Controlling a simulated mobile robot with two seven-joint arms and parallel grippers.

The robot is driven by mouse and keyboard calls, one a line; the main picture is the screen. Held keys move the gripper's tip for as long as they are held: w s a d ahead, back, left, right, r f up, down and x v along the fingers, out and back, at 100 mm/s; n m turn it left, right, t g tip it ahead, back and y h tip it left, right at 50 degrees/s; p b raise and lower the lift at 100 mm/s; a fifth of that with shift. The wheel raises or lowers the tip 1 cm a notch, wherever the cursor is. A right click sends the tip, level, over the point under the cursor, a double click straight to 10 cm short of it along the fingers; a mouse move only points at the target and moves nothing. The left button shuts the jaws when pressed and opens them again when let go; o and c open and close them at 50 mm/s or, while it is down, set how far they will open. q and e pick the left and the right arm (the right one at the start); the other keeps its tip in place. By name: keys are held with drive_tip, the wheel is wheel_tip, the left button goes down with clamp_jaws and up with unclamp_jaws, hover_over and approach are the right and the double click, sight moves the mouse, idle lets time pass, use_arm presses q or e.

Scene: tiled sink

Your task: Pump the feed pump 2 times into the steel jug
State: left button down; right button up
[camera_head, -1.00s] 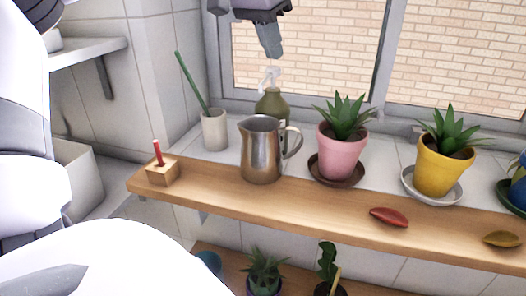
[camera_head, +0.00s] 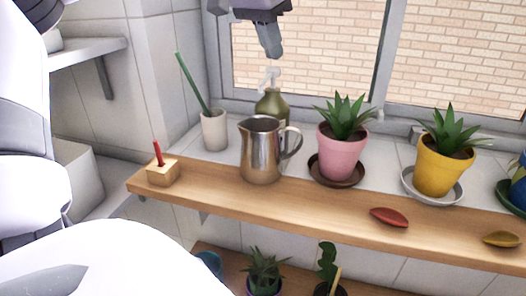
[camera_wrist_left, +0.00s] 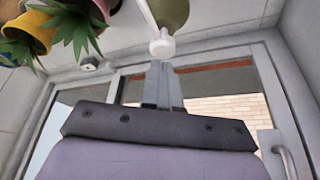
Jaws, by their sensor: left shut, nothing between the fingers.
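The feed pump, a green bottle (camera_head: 271,104) with a white pump head (camera_head: 269,78), stands behind the steel jug (camera_head: 261,150) by the window. The jug is upright on the wooden shelf, its handle to the right. My left gripper (camera_head: 274,54) points down, shut and empty, just above the pump head. In the left wrist view the closed fingertips (camera_wrist_left: 162,64) are at the white pump head (camera_wrist_left: 162,46); I cannot tell whether they touch. The nozzle's end over the jug is hard to make out. My right gripper is not in view.
A grey cup with a green stick (camera_head: 214,130) stands left of the jug. A pink plant pot (camera_head: 341,153) and a yellow pot (camera_head: 441,172) stand to the right. A wooden block (camera_head: 163,174) and a red dish (camera_head: 389,217) are on the wooden shelf (camera_head: 318,205).

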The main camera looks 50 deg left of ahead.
sight(273, 67)
use_arm(q)
drive_tip(key=shift+f, duration=0.1)
idle(0.5)
drive_tip(key=shift+f, duration=1.5)
drive_tip(key=shift+r, duration=0.1)
drive_tip(key=shift+r+p, duration=0.45)
drive_tip(key=shift+r, duration=1)
drive_tip(key=shift+f, duration=0.1)
